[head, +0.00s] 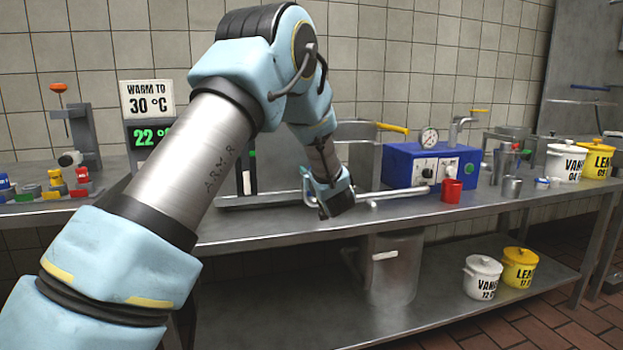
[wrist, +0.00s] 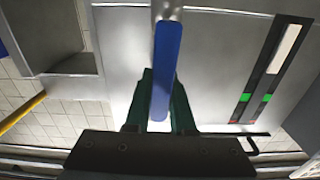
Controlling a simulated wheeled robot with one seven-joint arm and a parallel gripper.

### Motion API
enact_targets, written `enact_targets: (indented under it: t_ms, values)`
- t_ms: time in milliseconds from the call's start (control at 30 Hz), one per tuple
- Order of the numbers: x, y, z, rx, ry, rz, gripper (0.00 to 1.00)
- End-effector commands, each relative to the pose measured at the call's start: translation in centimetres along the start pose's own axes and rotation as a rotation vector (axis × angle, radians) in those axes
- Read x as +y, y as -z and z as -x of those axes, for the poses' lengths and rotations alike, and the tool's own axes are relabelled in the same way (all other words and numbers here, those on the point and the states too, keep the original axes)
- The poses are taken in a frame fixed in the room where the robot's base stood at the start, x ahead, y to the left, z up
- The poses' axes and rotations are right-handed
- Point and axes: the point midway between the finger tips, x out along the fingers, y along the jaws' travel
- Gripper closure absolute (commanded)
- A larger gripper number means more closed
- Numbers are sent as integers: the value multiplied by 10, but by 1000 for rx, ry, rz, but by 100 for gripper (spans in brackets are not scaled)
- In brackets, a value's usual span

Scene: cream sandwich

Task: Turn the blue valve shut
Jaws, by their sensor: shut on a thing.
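The blue valve's long flat handle (wrist: 163,68) points lengthwise down the wrist view, from a metal stem at the top edge to between my fingers. My gripper (wrist: 160,105) is shut on this handle, one dark green finger on each side. In the head view my gripper (head: 337,207) is low at the front of the grey metal tank above the bench. There the blue handle cannot be made out, hidden by my gripper and wrist. How far the valve is turned cannot be told.
A metal pipe (head: 402,192) runs right of my gripper. A blue box with a gauge (head: 432,165) and a red cup (head: 451,190) stand beyond it. A display (head: 148,137) reads 22 under a "warm to 30 °C" sign (head: 147,99). A yellow lever (head: 393,128) sits behind.

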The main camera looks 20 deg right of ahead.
Motion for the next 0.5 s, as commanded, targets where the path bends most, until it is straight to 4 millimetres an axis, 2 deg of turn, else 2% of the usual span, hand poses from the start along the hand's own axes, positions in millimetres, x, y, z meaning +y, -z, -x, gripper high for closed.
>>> enact_targets:
  t_ms: [500]
  values:
    - [-4, -1, 0, -3, 0, 68, 100]
